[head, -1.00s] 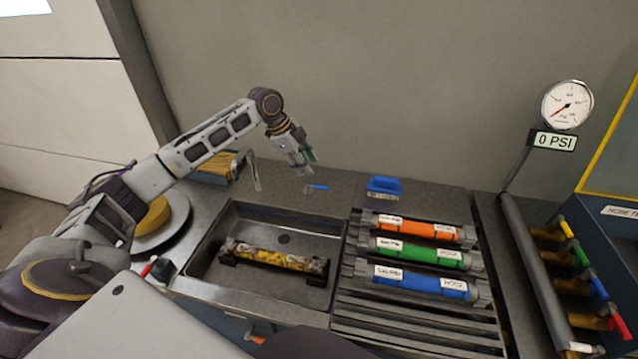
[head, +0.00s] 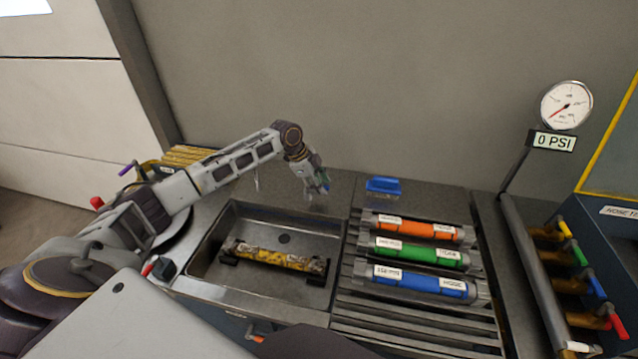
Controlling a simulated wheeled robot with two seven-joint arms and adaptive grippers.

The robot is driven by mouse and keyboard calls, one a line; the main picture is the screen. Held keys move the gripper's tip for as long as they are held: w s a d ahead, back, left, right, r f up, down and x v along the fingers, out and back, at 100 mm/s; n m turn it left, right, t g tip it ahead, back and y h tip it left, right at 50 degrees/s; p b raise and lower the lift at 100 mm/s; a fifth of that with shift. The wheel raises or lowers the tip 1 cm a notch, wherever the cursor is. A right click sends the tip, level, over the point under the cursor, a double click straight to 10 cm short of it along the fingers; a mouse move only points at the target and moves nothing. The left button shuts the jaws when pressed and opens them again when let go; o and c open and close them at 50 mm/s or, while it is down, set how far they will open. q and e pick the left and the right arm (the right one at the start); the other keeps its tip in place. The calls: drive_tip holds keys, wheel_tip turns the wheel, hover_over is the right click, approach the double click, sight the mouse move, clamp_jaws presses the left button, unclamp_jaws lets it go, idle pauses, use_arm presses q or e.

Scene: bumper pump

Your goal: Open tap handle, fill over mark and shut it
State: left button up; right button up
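My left arm reaches over the sink (head: 215,283), and my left gripper (head: 325,188) points down at the counter behind the sink's right rear corner. A little blue shows at the fingers, where the blue tap handle was visible earlier. The gripper mostly hides the handle, so I cannot tell whether it touches it or whether the fingers are open. The tap spout (head: 257,182) shows only as a thin piece below my forearm. A worn yellow cylinder (head: 270,257) lies in the sink. No water is visible. A fill mark cannot be made out. My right gripper is not in view.
Orange (head: 412,226), green (head: 415,251) and blue (head: 420,280) labelled cylinders lie on a slatted rack right of the sink. A blue block (head: 383,185) sits behind them. The gauge (head: 566,105) has a 0 PSI sign. Several coloured-handled valves line the right side.

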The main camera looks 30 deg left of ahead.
use_arm(q)
drive_tip(key=shift+c, duration=0.2)
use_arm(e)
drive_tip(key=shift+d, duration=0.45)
use_arm(q)
clamp_jaws()
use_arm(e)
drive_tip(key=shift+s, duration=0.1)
